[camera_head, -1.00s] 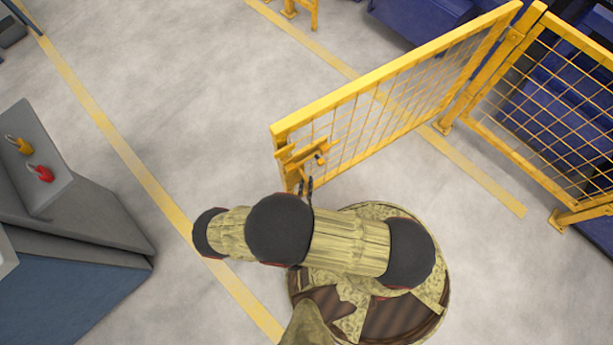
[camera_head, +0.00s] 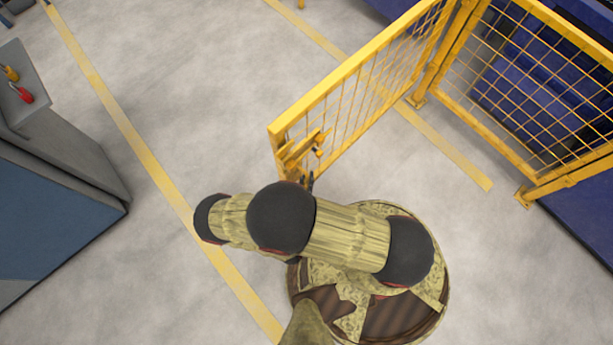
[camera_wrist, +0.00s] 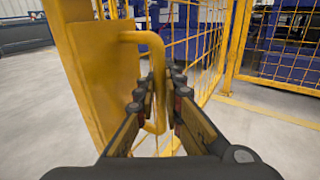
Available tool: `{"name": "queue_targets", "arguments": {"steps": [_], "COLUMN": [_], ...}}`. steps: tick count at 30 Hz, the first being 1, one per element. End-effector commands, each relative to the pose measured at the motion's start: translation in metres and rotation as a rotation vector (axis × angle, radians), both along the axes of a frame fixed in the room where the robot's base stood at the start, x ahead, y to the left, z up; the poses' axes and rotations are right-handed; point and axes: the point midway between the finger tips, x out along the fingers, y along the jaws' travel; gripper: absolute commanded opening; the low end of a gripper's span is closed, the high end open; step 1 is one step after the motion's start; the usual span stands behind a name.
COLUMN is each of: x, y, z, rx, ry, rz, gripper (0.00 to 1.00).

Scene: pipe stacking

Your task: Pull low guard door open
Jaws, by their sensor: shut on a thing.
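The low guard door (camera_head: 365,85) is a yellow framed mesh panel. In the head view it stands swung out at an angle from the fixed fence, its free end near my arm. Its latch plate (camera_head: 300,150) sits at that free end. In the wrist view the door's yellow handle (camera_wrist: 158,75) is a bent bar beside a yellow plate (camera_wrist: 97,75). My gripper (camera_wrist: 160,90) has its two dark fingers on either side of the handle bar and is shut on it. In the head view my arm mostly hides the gripper (camera_head: 308,182).
A fixed yellow mesh fence (camera_head: 530,95) stands at the right, with blue machinery behind it. A grey-blue cabinet (camera_head: 55,200) with red and yellow padlocks (camera_head: 22,93) stands at the left. Open floor (camera_head: 190,80) with yellow lines lies between the cabinet and the door.

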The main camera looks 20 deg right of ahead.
Motion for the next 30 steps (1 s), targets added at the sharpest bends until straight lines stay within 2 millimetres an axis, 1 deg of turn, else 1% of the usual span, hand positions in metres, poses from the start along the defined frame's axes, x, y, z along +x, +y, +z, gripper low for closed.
{"name": "queue_targets", "arguments": {"steps": [1, 15, 16, 24, 25, 30], "x": [0.0027, 0.0027, 0.0027, 0.0016, 0.0015, 0.0011], "y": [0.0053, 0.0045, 0.0045, 0.0015, 0.0014, 0.0003], "z": [0.0003, 0.0002, 0.0002, 0.0001, 0.0001, 0.0001], "rx": [0.008, 0.007, 0.007, 0.004, 0.003, 0.002], "ry": [-0.004, -0.004, -0.004, -0.002, -0.001, -0.001], "rz": [0.007, 0.007, 0.007, 0.003, 0.002, 0.001], "gripper": [0.00, 0.00, 0.10, 0.26, 0.27, 0.27]}}
